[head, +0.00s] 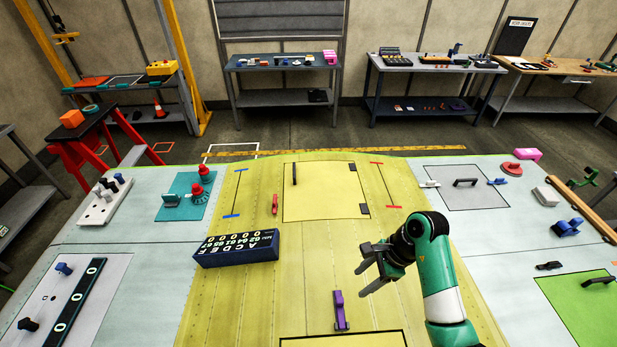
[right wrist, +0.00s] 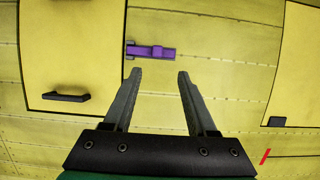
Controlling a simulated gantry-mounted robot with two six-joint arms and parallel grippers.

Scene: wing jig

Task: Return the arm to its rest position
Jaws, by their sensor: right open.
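My right arm is green and white and reaches in from the lower right of the head view. Its right gripper (head: 366,278) is open and empty, held above the yellow wing panel (head: 225,300). In the right wrist view the two fingers of the right gripper (right wrist: 158,78) stand apart with nothing between them. A purple clamp (head: 340,311) stands on the yellow panel, below and left of the gripper in the head view. It also shows just beyond the fingertips in the right wrist view (right wrist: 152,51), apart from them. My left gripper is not in view.
A blue lettered box (head: 236,249) sits left of the gripper. A yellow hatch panel (head: 325,190) with a black handle lies behind it. A red tool (head: 275,204) lies nearby. A green plate (head: 585,305) and blue clamp (head: 567,228) are at right. The panel between box and gripper is clear.

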